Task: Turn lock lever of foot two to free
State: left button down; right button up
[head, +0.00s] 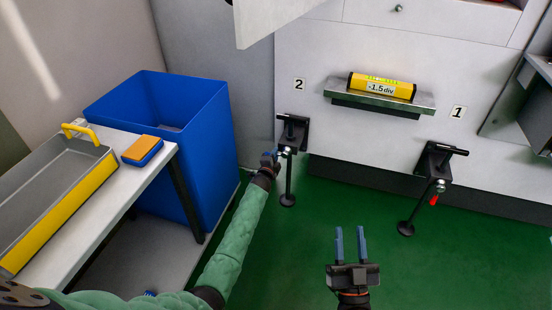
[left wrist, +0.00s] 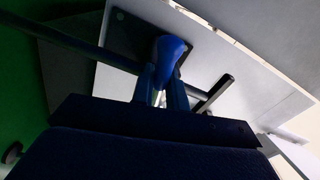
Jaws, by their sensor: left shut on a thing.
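Foot two (head: 293,130) is a black bracket with a crossbar on the machine's front panel below the label "2". Its rod hangs down to a round black pad (head: 288,200). My left gripper (head: 272,156) is at the left side of this bracket, just below the crossbar. In the left wrist view my fingers (left wrist: 163,88) are shut on a blue rounded lever end (left wrist: 171,49), which I take as the lock lever. The lever is hidden by the gripper in the head view. My right gripper (head: 350,243) is open and empty above the green floor.
Foot one (head: 436,160) has a red lever (head: 433,200) and stands to the right. A yellow level (head: 382,87) reading -1.5 div lies on a ledge between the labels. A blue bin (head: 190,130) and a table with a grey-yellow tray (head: 60,215) stand left.

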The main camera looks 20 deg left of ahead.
pick_arm(q)
jog(key=shift+r+m, duration=0.25)
jog(key=shift+m, duration=0.45)
jog(key=shift+r+m, duration=0.25)
jog(key=shift+m, duration=0.45)
pick_arm(e)
notch_tip(320, 180, up, 7)
jog(key=s+t, duration=0.2)
jog(key=shift+d+f+y, duration=0.2)
jog(key=shift+d+y, duration=0.2)
jog(key=shift+d, duration=0.05)
pick_arm(q)
jog(key=c, duration=1.4)
grip_release()
